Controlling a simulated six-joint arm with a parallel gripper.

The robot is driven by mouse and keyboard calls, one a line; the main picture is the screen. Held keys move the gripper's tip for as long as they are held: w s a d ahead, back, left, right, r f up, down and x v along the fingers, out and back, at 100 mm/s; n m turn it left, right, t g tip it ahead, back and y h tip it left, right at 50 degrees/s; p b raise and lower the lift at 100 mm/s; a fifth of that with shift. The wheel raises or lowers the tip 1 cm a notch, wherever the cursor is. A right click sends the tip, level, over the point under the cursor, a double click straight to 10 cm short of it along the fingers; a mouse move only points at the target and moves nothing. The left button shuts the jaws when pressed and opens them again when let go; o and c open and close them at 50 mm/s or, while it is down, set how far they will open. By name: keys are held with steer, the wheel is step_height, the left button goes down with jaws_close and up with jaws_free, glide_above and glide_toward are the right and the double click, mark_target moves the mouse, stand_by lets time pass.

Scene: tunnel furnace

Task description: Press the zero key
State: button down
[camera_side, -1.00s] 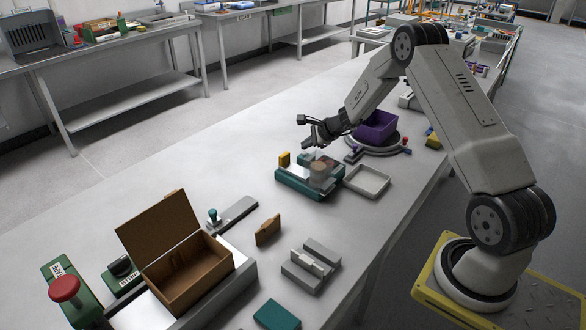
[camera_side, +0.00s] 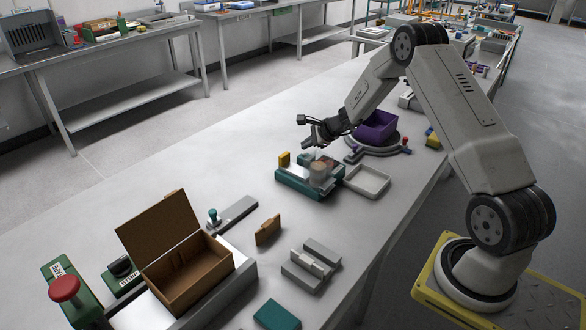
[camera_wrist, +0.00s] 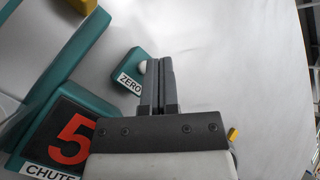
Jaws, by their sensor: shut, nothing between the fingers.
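The zero key is a white round button (camera_wrist: 143,67) on a small teal block (camera_wrist: 127,77) labelled ZERO, seen in the wrist view. My gripper (camera_wrist: 160,60) is shut and empty, with its two dark fingers side by side just right of the button. The fingers hide part of the button's right side; whether they touch it I cannot tell. In the side view my gripper (camera_side: 307,144) is over the back of the teal-based device (camera_side: 302,184), and the key cannot be made out clearly there.
A panel with a red 5 and a CHUTE label (camera_wrist: 68,145) is beside the gripper. In the side view, a shallow grey tray (camera_side: 386,183) and a purple bin (camera_side: 374,128) stand right of the device. The table left of the gripper is clear.

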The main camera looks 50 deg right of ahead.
steer(key=shift+f, duration=0.15)
steer(key=shift+f, duration=0.25)
steer(key=shift+f, duration=0.45)
stand_by(1.0)
steer(key=shift+r, duration=0.9)
stand_by(0.3)
steer(key=shift+r, duration=2.45)
